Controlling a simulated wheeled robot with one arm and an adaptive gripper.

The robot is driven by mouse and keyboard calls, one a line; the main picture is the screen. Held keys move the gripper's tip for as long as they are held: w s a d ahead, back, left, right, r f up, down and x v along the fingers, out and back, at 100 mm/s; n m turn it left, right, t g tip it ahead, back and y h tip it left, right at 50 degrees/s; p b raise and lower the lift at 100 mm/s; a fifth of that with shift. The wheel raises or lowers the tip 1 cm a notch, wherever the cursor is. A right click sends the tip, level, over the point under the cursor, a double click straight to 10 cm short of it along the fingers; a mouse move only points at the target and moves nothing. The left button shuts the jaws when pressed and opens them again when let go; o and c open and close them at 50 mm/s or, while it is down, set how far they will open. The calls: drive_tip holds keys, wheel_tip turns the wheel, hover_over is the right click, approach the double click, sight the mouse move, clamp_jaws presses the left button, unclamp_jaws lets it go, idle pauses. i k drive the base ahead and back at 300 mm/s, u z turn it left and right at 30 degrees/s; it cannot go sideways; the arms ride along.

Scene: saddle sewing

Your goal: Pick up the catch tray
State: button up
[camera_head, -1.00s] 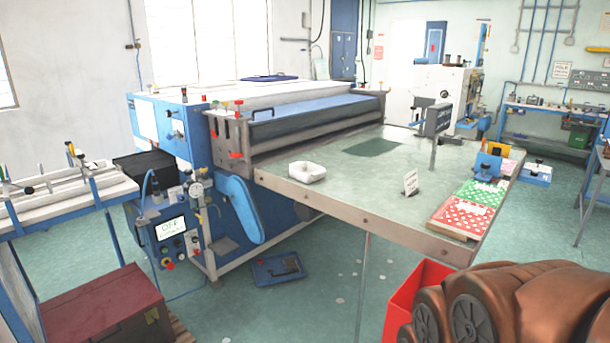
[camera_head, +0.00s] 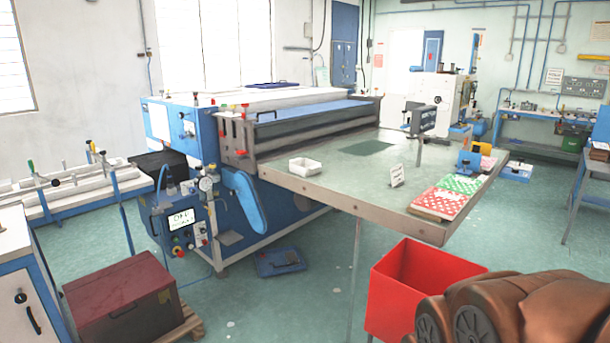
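A shallow blue tray (camera_head: 281,262) lies on the floor under the machine, with a dark item in it. A small white open tray (camera_head: 305,167) sits on the machine's grey table (camera_head: 330,190), near its left edge, and looks empty. A dark blue flat tray-like item (camera_head: 272,85) lies on top of the machine. I cannot tell from the picture which of these is the catch tray. My gripper is not in view.
The blue and grey roller machine (camera_head: 180,130) stands centre left. A red open bin (camera_head: 395,290) stands in front of the table. A dark red case (camera_head: 120,300) is at lower left, near a white and blue cabinet (camera_head: 20,270).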

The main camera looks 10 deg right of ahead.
sight(304, 166)
drive_tip(key=u, duration=0.6)
drive_tip(key=i, duration=1.1)
drive_tip(key=u, duration=0.45)
drive_tip(key=i, duration=1.55)
drive_tip(key=z, duration=1.3)
drive_tip(key=i, duration=0.9)
drive_tip(key=z, duration=0.8)
